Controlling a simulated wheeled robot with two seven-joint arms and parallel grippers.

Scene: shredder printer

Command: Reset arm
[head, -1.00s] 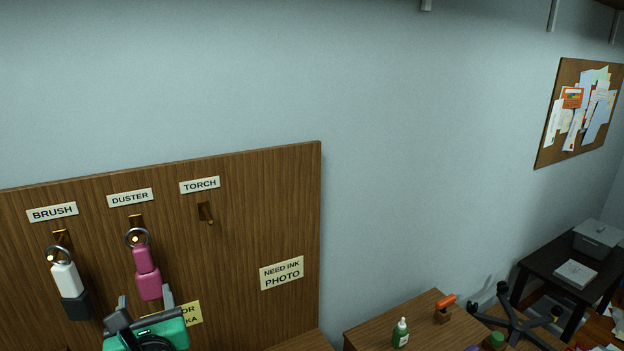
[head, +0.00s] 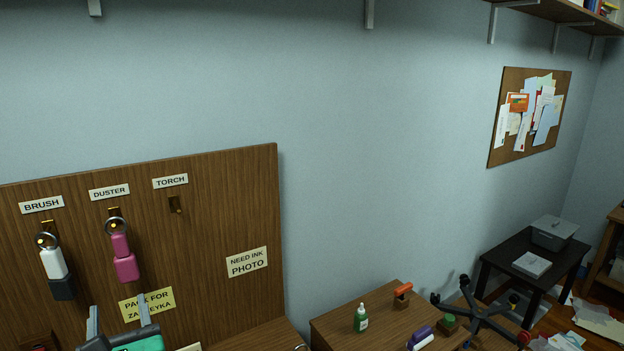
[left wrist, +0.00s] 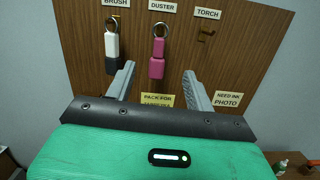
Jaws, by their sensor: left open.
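My left gripper (head: 119,318) is at the bottom left of the head view, in front of the wooden pegboard (head: 225,190). In the left wrist view its two grey fingers (left wrist: 160,88) are spread apart with nothing between them. The pink duster (head: 125,265) hangs by a ring from the hook under the DUSTER label, above the gripper. The white and dark brush (head: 53,264) hangs under the BRUSH label. The hook under the TORCH label (head: 175,205) is empty. My right gripper is in neither view.
A wooden desk (head: 335,325) at the bottom centre bears a green bottle (head: 361,318), an orange-handled item (head: 402,294) and a purple item (head: 419,338). A black chair base (head: 470,305) and a dark table with a printer (head: 552,233) stand at the right. A shelf runs along the upper right.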

